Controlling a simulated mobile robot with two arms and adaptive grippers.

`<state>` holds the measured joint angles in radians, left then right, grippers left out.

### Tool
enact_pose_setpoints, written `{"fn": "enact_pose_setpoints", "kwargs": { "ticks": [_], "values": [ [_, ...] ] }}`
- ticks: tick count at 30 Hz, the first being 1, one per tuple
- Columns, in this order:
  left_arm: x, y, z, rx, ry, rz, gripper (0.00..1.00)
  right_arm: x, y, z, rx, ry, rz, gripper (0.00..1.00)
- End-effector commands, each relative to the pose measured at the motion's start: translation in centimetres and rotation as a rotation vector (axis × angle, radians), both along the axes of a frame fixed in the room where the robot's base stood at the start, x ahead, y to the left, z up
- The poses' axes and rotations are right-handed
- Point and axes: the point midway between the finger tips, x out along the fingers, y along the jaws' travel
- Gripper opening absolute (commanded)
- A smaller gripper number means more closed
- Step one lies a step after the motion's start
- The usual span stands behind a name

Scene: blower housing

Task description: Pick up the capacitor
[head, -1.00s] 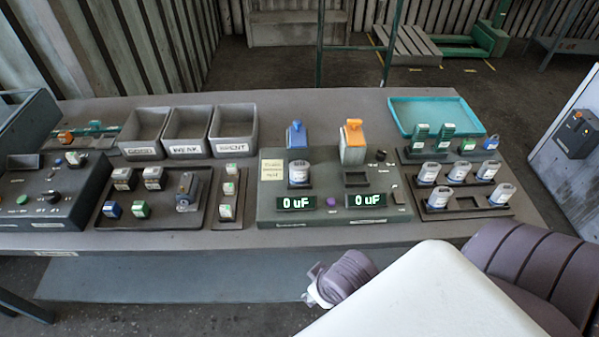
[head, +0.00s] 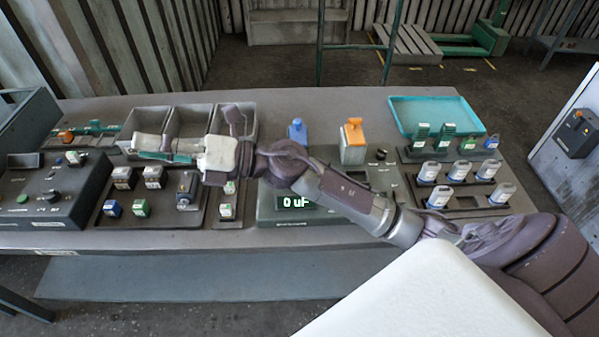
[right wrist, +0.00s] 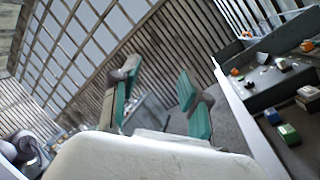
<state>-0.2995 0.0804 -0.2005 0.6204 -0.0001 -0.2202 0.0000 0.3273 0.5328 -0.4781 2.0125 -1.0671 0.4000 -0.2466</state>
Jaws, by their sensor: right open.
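Several pale, can-shaped capacitors with blue bands (head: 459,172) stand upright in a dark rack (head: 468,207) at the right of the table. The tester (head: 268,212) in the middle is partly covered by my right arm; the pale can in its left socket is now hidden. My right gripper (head: 139,149) is open and empty, fingers pointing left, over the front of the grey bins and far left of the rack. Its green-padded fingers show apart in the right wrist view (right wrist: 158,72), with nothing between them. My left gripper is not in view.
Grey bins (head: 185,122) stand at the back left. Dark trays (head: 165,213) with small blocks and a control box (head: 50,207) lie in front of them. A teal tray (head: 437,103) is at the back right. Orange (head: 353,140) and blue (head: 297,132) pieces rise behind the tester.

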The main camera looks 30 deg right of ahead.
Motion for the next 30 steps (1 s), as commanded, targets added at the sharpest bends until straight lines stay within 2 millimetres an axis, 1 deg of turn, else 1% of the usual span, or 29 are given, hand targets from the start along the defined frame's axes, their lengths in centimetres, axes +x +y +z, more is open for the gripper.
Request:
{"fn": "enact_pose_setpoints", "kwargs": {
  "ticks": [1, 2, 4, 5, 6, 7, 8, 9, 11, 12, 14, 15, 18, 21, 23, 25, 30],
  "values": [
    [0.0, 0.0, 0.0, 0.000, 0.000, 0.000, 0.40, -0.3, 0.8, -1.0, -0.167, -0.096, 0.073, 0.46],
    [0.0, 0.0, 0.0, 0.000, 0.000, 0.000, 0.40, -0.5, 1.0, -2.0, -0.268, -0.145, 0.115, 0.46],
    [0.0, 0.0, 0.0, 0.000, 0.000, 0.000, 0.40, -0.6, 0.6, -4.7, -0.510, -0.239, 0.212, 0.46],
    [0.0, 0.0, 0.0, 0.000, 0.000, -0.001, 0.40, -0.5, 0.0, -6.0, -0.616, -0.269, 0.253, 0.46],
    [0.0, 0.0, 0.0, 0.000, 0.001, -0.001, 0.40, -0.2, -1.3, -7.7, -0.759, -0.301, 0.301, 0.46],
    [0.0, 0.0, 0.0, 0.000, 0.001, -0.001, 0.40, 0.2, -2.6, -8.9, -0.868, -0.316, 0.337, 0.46],
    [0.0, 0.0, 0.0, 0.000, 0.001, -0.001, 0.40, 0.6, -4.1, -9.9, -0.976, -0.325, 0.370, 0.46],
    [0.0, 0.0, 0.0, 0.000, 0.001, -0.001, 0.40, 1.1, -6.6, -11.1, -1.119, -0.326, 0.412, 0.46],
    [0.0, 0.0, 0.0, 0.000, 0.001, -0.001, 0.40, 1.9, -10.7, -12.4, -1.320, -0.301, 0.468, 0.46],
    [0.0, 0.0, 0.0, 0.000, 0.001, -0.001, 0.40, 2.4, -13.7, -12.7, -1.442, -0.272, 0.498, 0.46],
    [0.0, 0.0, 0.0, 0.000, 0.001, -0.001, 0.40, 2.8, -17.9, -12.7, -1.600, -0.211, 0.536, 0.46],
    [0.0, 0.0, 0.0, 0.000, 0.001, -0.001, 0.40, 2.9, -20.4, -12.4, -1.687, -0.168, 0.557, 0.46],
    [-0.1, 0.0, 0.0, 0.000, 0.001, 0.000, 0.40, 2.7, -25.3, -11.4, -1.840, -0.063, 0.594, 0.46],
    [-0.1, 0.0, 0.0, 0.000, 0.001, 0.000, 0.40, 2.4, -27.8, -10.7, -1.917, 0.007, 0.615, 0.46],
    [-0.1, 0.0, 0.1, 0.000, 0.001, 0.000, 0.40, 2.2, -28.5, -10.7, -1.935, 0.027, 0.623, 0.46],
    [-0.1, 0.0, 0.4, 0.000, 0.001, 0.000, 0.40, 2.2, -28.7, -11.4, -1.941, 0.035, 0.629, 0.46],
    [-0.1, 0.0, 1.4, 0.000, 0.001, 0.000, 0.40, 2.1, -28.6, -14.7, -1.937, 0.036, 0.630, 0.46]
  ]
}}
